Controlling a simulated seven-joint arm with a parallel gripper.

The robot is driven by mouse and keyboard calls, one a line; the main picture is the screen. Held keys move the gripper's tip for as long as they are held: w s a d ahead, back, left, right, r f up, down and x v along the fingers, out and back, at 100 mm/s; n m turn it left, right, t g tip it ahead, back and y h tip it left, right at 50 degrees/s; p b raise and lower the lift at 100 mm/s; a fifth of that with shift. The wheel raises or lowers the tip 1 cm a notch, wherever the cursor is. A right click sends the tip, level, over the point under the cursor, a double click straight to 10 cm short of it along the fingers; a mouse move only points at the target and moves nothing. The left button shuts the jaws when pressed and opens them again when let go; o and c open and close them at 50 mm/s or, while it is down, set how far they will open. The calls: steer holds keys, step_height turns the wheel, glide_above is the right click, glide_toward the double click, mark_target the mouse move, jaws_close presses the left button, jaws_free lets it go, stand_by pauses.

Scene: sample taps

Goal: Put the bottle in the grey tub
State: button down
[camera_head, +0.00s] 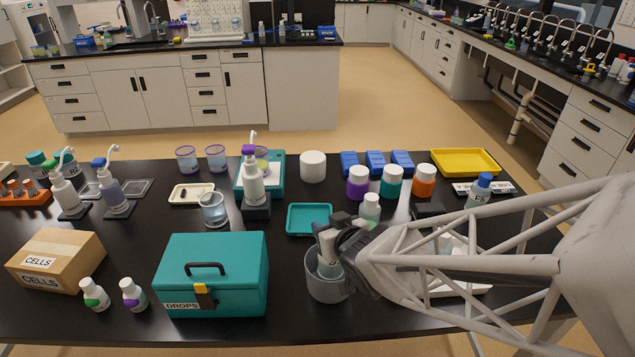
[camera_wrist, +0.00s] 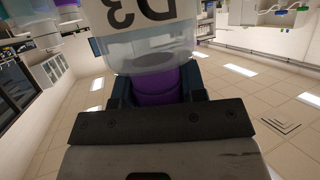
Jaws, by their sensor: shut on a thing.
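The grey tub (camera_head: 326,291) stands near the front of the black bench, right of the teal DROPS box. My gripper (camera_head: 329,242) is above the tub's mouth, its jaws shut on a bottle (camera_head: 328,268). In the wrist view, the bottle (camera_wrist: 150,45) is clear with a white label reading D3, and its purple neck or cap sits between the fingers (camera_wrist: 158,92). In the head view, the bottle's pale lower part shows within the tub's rim. Whether it touches the tub floor is hidden.
The teal DROPS box (camera_head: 212,275) stands close left of the tub, and a teal tray (camera_head: 308,219) lies behind it. A pale-capped bottle (camera_head: 369,211) stands just behind my gripper. A cardboard box (camera_head: 57,258) is at left.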

steer(key=shift+f, duration=0.1)
steer(key=shift+f, duration=2.15)
steer(key=c, duration=0.7)
jaws_free()
steer(key=shift+v, duration=6.05)
steer(key=shift+w+d, duration=0.1)
steer(key=shift+d, duration=0.05)
